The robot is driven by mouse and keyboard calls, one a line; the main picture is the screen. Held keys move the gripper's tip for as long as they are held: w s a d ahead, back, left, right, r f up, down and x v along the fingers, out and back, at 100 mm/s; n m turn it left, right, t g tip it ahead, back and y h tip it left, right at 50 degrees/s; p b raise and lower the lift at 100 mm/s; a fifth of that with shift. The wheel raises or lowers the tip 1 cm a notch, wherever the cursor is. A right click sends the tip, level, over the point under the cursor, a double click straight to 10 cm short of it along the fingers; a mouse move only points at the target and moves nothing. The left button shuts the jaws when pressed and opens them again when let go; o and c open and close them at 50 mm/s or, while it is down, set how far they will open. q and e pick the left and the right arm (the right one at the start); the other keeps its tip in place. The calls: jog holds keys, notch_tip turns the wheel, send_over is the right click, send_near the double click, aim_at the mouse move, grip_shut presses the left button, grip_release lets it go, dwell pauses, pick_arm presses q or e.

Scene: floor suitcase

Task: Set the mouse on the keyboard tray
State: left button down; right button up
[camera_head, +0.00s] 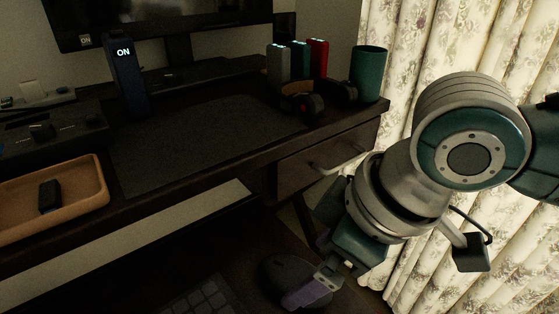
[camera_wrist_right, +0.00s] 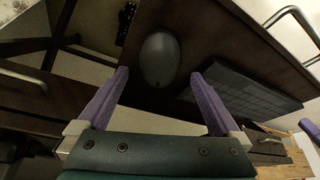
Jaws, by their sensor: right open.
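The dark, rounded mouse (camera_head: 283,272) shows at the bottom of the head view, partly behind my right gripper (camera_head: 312,288). In the wrist view the mouse (camera_wrist_right: 159,58) lies on the dark keyboard tray (camera_wrist_right: 215,38), beside the black keyboard (camera_wrist_right: 245,90) and apart from it. The tray (camera_head: 225,255) also shows below the desk in the head view. My right gripper (camera_wrist_right: 160,73) is open, its purple fingers spread on either side of the mouse's near end. Nothing is gripped between them.
The desktop (camera_head: 255,158) overhangs the tray from behind, with a handled drawer (camera_head: 325,160) at its right. A brown wooden tray (camera_head: 85,205) sits on the desk's left. A green cup (camera_head: 369,74) stands near the right edge. Floral curtains (camera_head: 400,60) hang at the right.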

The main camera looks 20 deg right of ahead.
jog(key=p+v, duration=0.3)
jog(key=v, duration=0.5)
jog(key=s+a+m, duration=0.2)
jog(key=s+a, duration=0.2)
jog(key=s, duration=0.1)
jog(key=s+d+f+m+h, duration=0.2)
jog(key=s+d+m, duration=0.2)
jog(key=s+d, duration=0.3)
jog(key=shift+s+d+m+h, duration=0.3)
jog(key=shift+d+h, duration=0.1)
jog(key=shift+d, duration=0.4)
jog(key=shift+f, duration=0.1)
notch_tip(320, 180, up, 66)
jog(key=p, duration=6.5)
jog(key=shift+p, duration=0.4)
